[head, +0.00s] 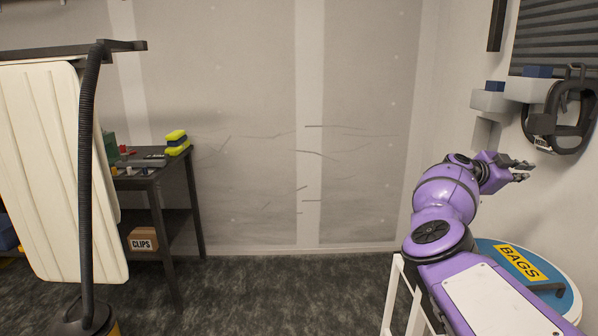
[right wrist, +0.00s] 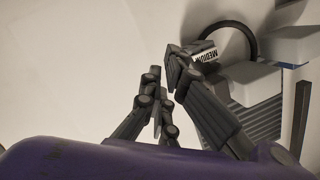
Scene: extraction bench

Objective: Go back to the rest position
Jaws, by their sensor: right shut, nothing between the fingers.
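My right arm is purple and reaches up from the lower right of the head view. Its dark gripper (head: 524,171) is shut and empty, pointing right towards the wall, below and to the left of a black ring-shaped item (head: 572,150) on the wall. In the right wrist view, the gripper's dark fingers (right wrist: 164,85) show before a pale wall, and the black ring (right wrist: 241,38) with a "MEDIUM" label is beyond them. My left gripper is out of view.
A round blue-topped container labelled BAGS (head: 518,262) stands beside my right arm. A white frame (head: 393,290) stands left of it. A dark bench (head: 150,180), a clips box (head: 143,239), a black hose (head: 86,180) and a cream panel (head: 50,170) are at left. The middle floor is clear.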

